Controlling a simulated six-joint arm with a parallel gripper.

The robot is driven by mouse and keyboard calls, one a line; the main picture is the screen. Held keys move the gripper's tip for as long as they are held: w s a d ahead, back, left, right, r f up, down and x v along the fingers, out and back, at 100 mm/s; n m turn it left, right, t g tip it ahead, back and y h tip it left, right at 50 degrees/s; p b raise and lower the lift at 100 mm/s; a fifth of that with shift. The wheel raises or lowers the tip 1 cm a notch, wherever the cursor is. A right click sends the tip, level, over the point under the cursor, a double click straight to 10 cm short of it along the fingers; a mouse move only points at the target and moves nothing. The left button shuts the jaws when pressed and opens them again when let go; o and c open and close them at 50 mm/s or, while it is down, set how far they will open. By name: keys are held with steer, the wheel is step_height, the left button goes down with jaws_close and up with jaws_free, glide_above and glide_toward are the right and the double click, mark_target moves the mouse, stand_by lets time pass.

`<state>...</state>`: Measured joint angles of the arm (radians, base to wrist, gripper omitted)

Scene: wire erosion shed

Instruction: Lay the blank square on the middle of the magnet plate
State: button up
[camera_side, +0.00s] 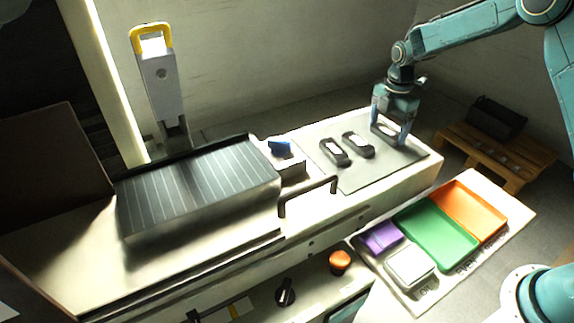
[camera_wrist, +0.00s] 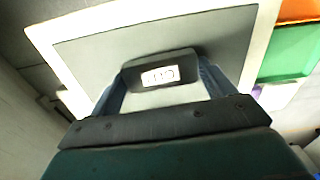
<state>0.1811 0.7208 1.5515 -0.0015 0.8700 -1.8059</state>
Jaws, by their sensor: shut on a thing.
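The magnet plate (camera_side: 200,187) is a dark block with pale stripes, on the left of the bench in the side view. My gripper (camera_side: 390,134) is over the right part of a grey mat, far to the right of the plate. It is shut on a dark blank (camera_side: 387,129) with a white label. In the wrist view, the blank (camera_wrist: 160,65) sits between the two fingers of my gripper (camera_wrist: 162,80), its label facing the camera. The blank is at or just above the mat; I cannot tell whether it touches.
Two similar dark pieces (camera_side: 334,152) (camera_side: 358,145) lie on the grey mat (camera_side: 365,178) left of my gripper. A bent handle (camera_side: 308,192) and a small block with a blue top (camera_side: 280,147) stand between mat and plate. Coloured trays (camera_side: 433,236) are at lower right.

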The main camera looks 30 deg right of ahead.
mark_target(387, 130)
steer(key=shift+f, duration=0.1)
steer(key=o, duration=1.3)
steer(key=shift+w+d+r, duration=0.1)
steer(key=shift+r, duration=3.35)
steer(key=shift+w+d+r, duration=0.1)
steer(key=shift+r, duration=3.3)
